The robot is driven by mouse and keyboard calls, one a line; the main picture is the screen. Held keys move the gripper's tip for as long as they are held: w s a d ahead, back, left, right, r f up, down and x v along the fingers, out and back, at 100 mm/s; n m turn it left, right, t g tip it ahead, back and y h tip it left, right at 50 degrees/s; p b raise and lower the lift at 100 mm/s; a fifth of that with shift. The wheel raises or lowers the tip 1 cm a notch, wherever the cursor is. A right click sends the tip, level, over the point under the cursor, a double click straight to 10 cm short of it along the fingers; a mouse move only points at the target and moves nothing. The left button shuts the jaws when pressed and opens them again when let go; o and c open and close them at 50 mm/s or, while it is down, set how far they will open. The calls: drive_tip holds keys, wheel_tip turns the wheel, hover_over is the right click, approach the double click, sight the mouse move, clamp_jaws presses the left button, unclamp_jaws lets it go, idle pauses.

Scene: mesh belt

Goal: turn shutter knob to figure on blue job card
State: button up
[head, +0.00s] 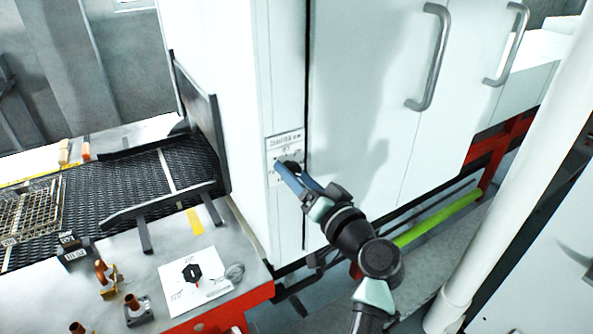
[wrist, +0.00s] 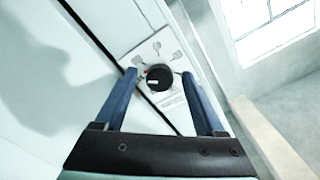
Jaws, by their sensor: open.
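A black round knob (wrist: 159,77) with a pale pointer mark sits on a white labelled plate (wrist: 150,45) in the wrist view. A small red spot shows at its left edge. The plate (head: 283,140) is on the white cabinet's narrow face in the head view, its knob mostly hidden by my gripper (head: 290,170). My gripper (wrist: 158,74) is open, with one blue finger on each side of the knob; I cannot tell whether they touch it. The plate's figures are too small to read. I cannot make out a blue job card in either view.
A dark mesh belt (head: 120,185) carries a wire basket (head: 30,215). Cabinet doors with grey handles (head: 433,60) stand to the right.

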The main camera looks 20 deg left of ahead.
drive_tip(key=shift+w+a, duration=0.1)
drive_tip(key=shift+c, duration=0.4)
clamp_jaws()
drive_tip(key=shift+n+b, duration=2.5)
drive_tip(key=shift+b, duration=3.7)
drive_tip(key=shift+o, duration=0.4)
unclamp_jaws()
